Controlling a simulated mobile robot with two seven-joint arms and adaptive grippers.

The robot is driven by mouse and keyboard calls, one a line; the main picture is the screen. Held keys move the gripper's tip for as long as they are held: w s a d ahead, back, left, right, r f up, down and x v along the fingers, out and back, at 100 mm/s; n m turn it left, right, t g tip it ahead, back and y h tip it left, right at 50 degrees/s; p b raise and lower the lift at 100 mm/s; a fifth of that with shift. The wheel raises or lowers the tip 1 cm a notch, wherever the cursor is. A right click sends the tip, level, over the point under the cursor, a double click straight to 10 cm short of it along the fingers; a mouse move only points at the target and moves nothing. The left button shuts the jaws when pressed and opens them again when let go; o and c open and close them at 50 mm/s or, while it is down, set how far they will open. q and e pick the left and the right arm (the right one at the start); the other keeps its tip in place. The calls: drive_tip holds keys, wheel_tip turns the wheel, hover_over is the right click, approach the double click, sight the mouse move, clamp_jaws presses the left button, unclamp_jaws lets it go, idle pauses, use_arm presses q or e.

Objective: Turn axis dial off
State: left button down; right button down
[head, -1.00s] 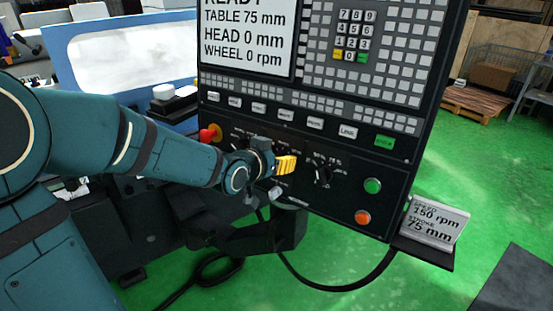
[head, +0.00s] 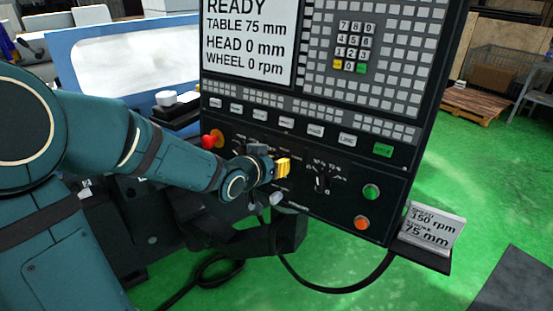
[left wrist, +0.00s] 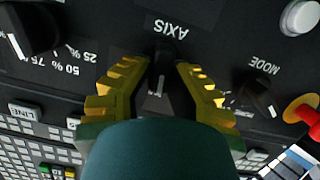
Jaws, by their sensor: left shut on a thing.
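The axis dial (left wrist: 162,66) is a dark knob with a pale mark, under the upside-down AXIS label in the left wrist view. My left gripper (left wrist: 158,72) has its two yellow ribbed fingers on either side of the dial, shut on it. The fingers and gripper body hide most position marks around the dial. In the head view my left gripper (head: 282,168) is against the lower control panel (head: 345,218) and hides the dial. My right gripper is not in view.
The mode dial (left wrist: 259,97) and a red emergency stop (head: 210,140) are close beside the gripper. A percent dial (head: 322,180) is on its other side. Green (head: 371,191) and orange (head: 361,222) buttons are further right. The screen (head: 248,40) reads READY.

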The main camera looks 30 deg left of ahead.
use_arm(q)
drive_tip(key=shift+s+f+n+h+p, duration=0.15)
drive_tip(key=shift+n+h+p, duration=0.25)
drive_tip(key=shift+n+p, duration=0.75)
drive_tip(key=shift+a+f+n+p, duration=0.1)
drive_tip(key=shift+f+n+p, duration=0.05)
drive_tip(key=shift+n+p, duration=0.75)
drive_tip(key=shift+f+n+h+p, duration=0.15)
drive_tip(key=shift+n+h+p, duration=0.4)
drive_tip(key=shift+n, duration=0.1)
drive_tip(key=c, duration=1.2)
unclamp_jaws()
drive_tip(key=shift+o, duration=1.3)
drive_tip(key=shift+w, duration=0.25)
